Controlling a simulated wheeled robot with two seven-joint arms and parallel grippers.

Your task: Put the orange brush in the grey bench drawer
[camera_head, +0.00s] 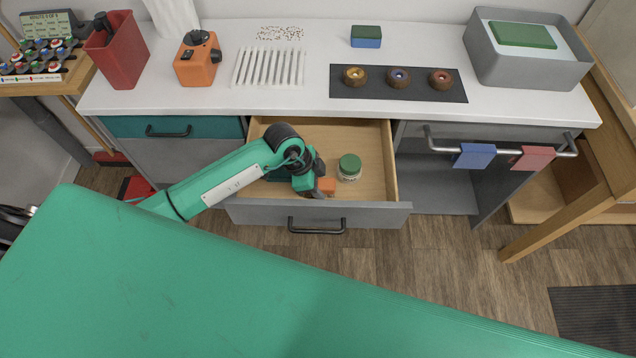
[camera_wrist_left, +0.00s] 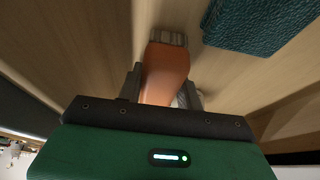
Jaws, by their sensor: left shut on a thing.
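The grey bench drawer (camera_head: 376,214) stands pulled open, with a pale wooden inside. My left gripper (camera_head: 318,190) reaches down into it from the left. In the left wrist view the orange brush (camera_wrist_left: 166,75) sits between the fingers of my left gripper (camera_wrist_left: 160,92), which are shut on it. Its grey bristle end points away from the gripper, over the wooden drawer floor. In the head view only a small orange part of the brush (camera_head: 331,186) shows beside the gripper. I cannot tell whether the brush touches the drawer floor. My right gripper is not in view.
A green-lidded jar (camera_head: 349,168) stands in the drawer just right of the gripper. A dark teal textured thing (camera_wrist_left: 262,24) lies in the drawer near the brush. The white bench top (camera_head: 330,105) overhangs behind. A rail with blue and red cloths (camera_head: 474,156) is to the right.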

